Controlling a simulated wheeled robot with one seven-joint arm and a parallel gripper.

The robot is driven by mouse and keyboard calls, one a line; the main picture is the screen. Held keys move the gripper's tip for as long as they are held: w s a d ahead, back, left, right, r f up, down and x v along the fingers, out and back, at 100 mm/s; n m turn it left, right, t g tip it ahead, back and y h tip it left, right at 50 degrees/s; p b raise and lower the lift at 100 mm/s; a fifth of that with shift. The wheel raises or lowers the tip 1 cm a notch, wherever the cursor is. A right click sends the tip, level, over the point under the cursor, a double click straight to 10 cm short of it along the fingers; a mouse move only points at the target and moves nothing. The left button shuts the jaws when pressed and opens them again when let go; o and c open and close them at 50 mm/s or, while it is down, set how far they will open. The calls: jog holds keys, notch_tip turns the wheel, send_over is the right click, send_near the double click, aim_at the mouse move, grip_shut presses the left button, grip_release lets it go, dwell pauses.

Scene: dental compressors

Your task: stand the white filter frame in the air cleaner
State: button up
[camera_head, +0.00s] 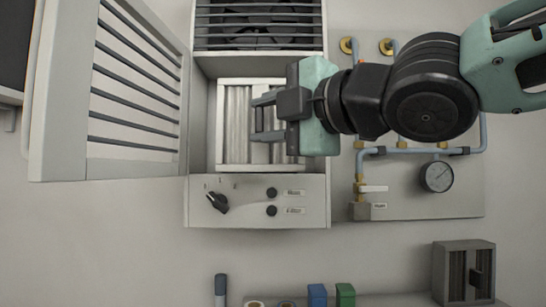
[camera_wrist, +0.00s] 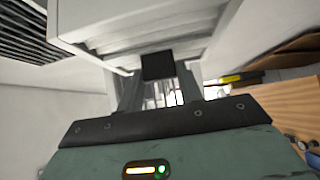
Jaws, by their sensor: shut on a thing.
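The air cleaner (camera_head: 257,212) is a pale grey wall unit with a dark slatted grille on top and knobs on its lower panel. Its slatted door (camera_head: 60,110) stands open to the left. The white filter frame (camera_head: 222,125), with pleated grey filling, is upright at the unit's opening; whether it is fully seated I cannot tell. My gripper (camera_head: 256,118) comes from the right in front of the frame. In the wrist view its fingers are shut on a dark block (camera_wrist: 158,66) at the white frame (camera_wrist: 130,28), apparently its grip. My gripper partly hides the frame's right side.
Blue pipes and a gauge (camera_head: 437,176) are on a wall panel to the right. Below are a shelf with a blue box (camera_head: 317,295), a green box (camera_head: 345,295) and a grey holder (camera_head: 447,272) with dark contents. The open door bounds the left side.

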jog(key=shift+s+a+r, duration=0.25)
jog(key=shift+a+r, duration=0.35)
jog(key=shift+r, duration=0.2)
jog(key=shift+w, duration=0.15)
jog(key=w+f+p, duration=0.1)
jog(key=w+p, duration=0.3)
jog(key=w, duration=1.2)
jog(key=shift+p, duration=0.4)
jog(key=shift+w+d, duration=0.1)
jog(key=shift+w, duration=0.05)
jog(key=shift+f+b, duration=0.5)
jog(key=shift+b, duration=0.1)
jog(key=o, duration=1.6)
